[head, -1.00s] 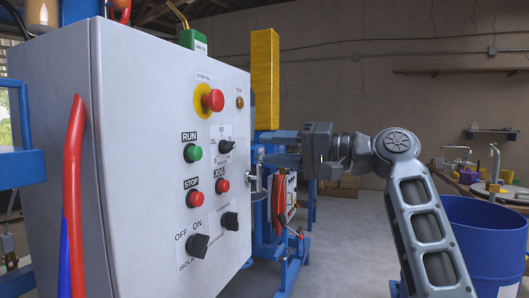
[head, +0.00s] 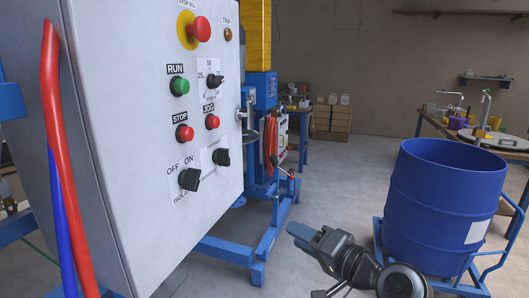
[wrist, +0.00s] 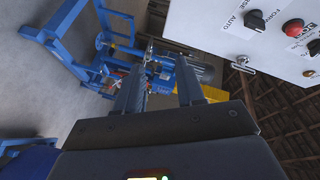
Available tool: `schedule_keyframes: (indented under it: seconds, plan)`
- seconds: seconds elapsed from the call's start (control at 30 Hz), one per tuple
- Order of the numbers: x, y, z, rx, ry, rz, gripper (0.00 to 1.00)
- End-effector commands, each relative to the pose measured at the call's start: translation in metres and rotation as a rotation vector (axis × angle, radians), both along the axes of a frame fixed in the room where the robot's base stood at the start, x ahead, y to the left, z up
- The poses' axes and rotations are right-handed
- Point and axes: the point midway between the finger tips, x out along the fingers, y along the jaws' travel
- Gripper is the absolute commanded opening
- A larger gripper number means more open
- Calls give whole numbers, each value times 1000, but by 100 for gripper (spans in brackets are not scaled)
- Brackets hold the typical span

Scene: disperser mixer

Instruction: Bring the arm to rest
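My gripper (head: 300,234) is low in the head view, right of the control panel (head: 125,150) and left of the blue drum. It is clear of the panel and appears to touch nothing. The wrist view shows its two fingers (wrist: 160,92) spread apart with nothing between them. The forearm runs off the bottom edge of the head view, so most of the arm is out of sight.
The panel carries a red stop button (head: 199,29), a green RUN button (head: 180,87) and several knobs. A blue mixer frame (head: 262,235) stands behind it. A blue drum (head: 445,205) sits on a wheeled cradle at right. Open floor lies between them.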

Motion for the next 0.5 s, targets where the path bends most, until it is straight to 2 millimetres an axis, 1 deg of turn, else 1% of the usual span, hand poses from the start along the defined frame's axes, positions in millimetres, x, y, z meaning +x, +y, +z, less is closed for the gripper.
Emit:
schedule_keyframes:
  seconds: [0.03,0.1,0.17,0.2,0.27,0.3,0.37,0.4,0.47,0.5]
  plan:
    - [-17,-8,-25,-26,9,-37,38]
    - [-39,-18,-50,-64,9,-89,38]
    - [-58,-28,-69,-102,8,-130,38]
    - [-72,-34,-81,-127,7,-157,38]
    - [-93,-43,-98,-168,4,-194,38]
    - [-108,-49,-107,-195,1,-218,38]
    - [-131,-58,-120,-239,-3,-252,38]
    - [-147,-64,-128,-269,-6,-272,38]
    - [-170,-73,-138,-315,-10,-301,38]
    - [-186,-78,-143,-347,-16,-319,38]
